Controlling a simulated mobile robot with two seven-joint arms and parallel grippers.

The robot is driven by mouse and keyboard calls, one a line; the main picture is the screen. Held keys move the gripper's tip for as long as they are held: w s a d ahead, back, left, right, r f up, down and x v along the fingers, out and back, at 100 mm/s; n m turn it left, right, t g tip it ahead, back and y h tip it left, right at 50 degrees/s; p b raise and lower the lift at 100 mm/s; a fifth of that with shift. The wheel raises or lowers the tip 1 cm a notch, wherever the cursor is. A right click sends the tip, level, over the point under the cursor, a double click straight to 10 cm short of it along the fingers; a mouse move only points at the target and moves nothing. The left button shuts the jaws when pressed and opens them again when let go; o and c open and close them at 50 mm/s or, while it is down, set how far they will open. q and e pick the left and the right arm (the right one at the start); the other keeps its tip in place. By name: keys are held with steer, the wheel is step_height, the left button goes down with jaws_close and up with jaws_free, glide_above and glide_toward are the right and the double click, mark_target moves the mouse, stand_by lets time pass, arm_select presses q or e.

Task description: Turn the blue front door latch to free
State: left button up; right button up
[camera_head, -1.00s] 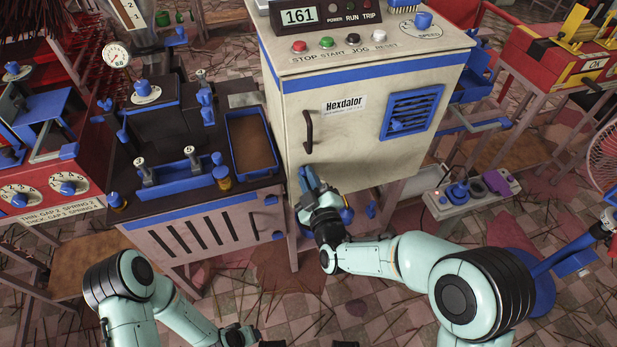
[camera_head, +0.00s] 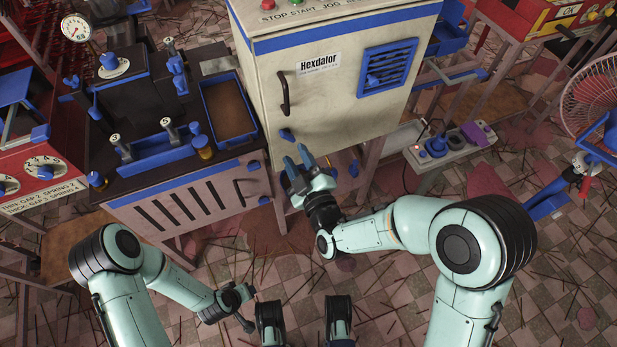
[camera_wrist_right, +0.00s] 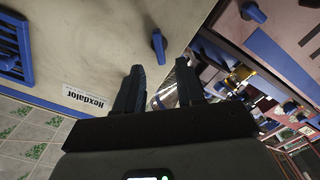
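The blue latch (camera_head: 287,135) sits low on the left side of the cream cabinet's front door (camera_head: 325,110), below the dark handle. In the right wrist view the blue latch (camera_wrist_right: 158,44) stands out from the door panel, ahead of the fingers and apart from them. My right gripper (camera_head: 298,160) is just below the latch in the head view, its two fingers apart with nothing between them; the gap also shows in the wrist view (camera_wrist_right: 162,85). My left gripper (camera_head: 245,305) is low over the floor, far from the latch; its finger opening is unclear.
A dark bench (camera_head: 115,193) with blue fittings and a blue-rimmed tray (camera_head: 207,108) stands left of the cabinet. A grey control box (camera_head: 418,160) and a fan (camera_head: 597,95) are on the right. Open tiled floor lies in front.

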arm_select(q)
steer(key=shift+s+d+r, duration=0.25)
steer(key=shift+s, duration=0.2)
arm_select(e)
steer(key=v, duration=0.7)
steer(key=shift+s, duration=0.15)
